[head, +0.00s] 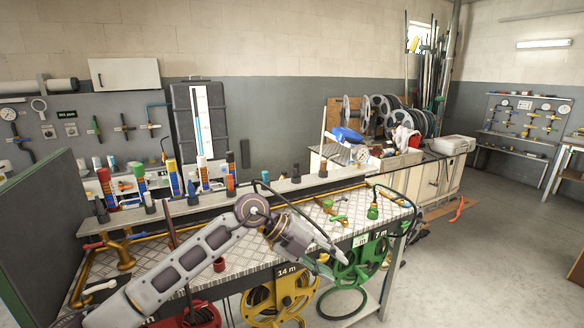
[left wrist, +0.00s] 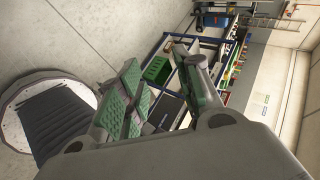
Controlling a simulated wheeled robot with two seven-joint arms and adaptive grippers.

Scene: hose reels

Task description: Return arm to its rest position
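My left arm (head: 190,265) comes in from the lower left and reaches across the front of the workbench (head: 160,260). My left gripper (head: 334,258) is at the bench's front edge, above the green hose reel (head: 362,262) and right of the yellow reel (head: 280,296). In the left wrist view its two fingers (left wrist: 163,78) with green pads are spread apart, with nothing seen between them. My right gripper is in neither view.
Coloured nozzles and fittings (head: 140,178) stand along the bench's back rail. A red reel (head: 200,315) hangs under the bench at left. A black hose (head: 392,186) loops over the right end. The floor (head: 490,250) at right is mostly clear.

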